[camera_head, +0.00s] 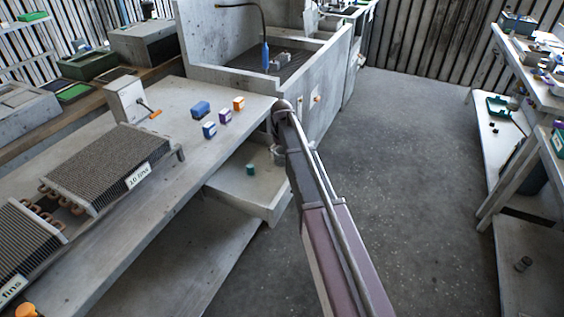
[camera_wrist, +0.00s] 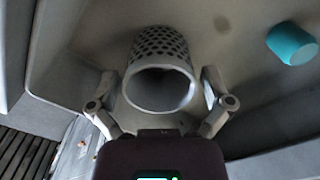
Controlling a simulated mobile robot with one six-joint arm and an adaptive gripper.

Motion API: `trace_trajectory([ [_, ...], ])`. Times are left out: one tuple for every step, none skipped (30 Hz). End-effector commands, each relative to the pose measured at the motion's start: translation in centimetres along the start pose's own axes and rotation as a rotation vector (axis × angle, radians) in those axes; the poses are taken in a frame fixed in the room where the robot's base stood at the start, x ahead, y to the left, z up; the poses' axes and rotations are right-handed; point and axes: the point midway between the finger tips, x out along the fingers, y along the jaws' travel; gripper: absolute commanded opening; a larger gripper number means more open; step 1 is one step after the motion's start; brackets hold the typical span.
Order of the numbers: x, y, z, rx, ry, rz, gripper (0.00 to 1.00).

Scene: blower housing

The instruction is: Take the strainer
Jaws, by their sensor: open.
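The strainer (camera_wrist: 160,62) is a grey perforated cup with an open round mouth. In the wrist view it lies in a pale tray or drawer, its mouth towards my gripper. My gripper (camera_wrist: 160,92) is open, with one finger on each side of the strainer. I cannot tell whether the fingers touch it.
A teal cylinder (camera_wrist: 291,44) lies right of the strainer; it also shows in the open drawer (camera_head: 225,190) under the bench. The bench (camera_head: 165,130) holds finned radiators (camera_head: 100,168) and small coloured boxes. Floor to the right is clear.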

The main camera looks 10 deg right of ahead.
Motion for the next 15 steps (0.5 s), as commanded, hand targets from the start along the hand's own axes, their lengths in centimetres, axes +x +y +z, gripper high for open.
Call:
trace_trajectory([
  [0.70, 0.00, 0.02, 0.000, 0.000, 0.000, 1.00],
  [0.85, 0.00, 0.01, 0.000, 0.000, 0.000, 1.00],
  [1.02, 0.00, 0.02, 0.000, 0.000, 0.000, 1.00],
  [1.12, 0.01, 0.02, 0.000, 0.000, 0.000, 1.00],
  [1.20, 0.01, 0.01, 0.000, 0.000, 0.000, 1.00],
  [1.27, 0.01, 0.02, 0.000, 0.000, 0.000, 1.00],
  [1.30, 0.01, 0.02, 0.000, 0.000, 0.000, 1.00],
  [1.32, 0.01, 0.02, 0.000, 0.000, 0.000, 1.00],
  [1.32, 0.01, 0.02, 0.000, 0.000, 0.000, 1.00],
  [1.31, 0.01, 0.02, 0.000, 0.000, 0.000, 1.00],
  [1.30, 0.01, 0.02, 0.000, 0.000, 0.000, 1.00],
  [1.28, 0.01, 0.02, 0.000, 0.000, 0.000, 1.00],
  [1.27, 0.01, 0.02, 0.000, 0.000, 0.000, 1.00],
  [1.26, 0.01, 0.02, 0.000, 0.000, 0.000, 1.00],
  [1.26, 0.01, 0.02, 0.000, 0.000, 0.000, 1.00],
])
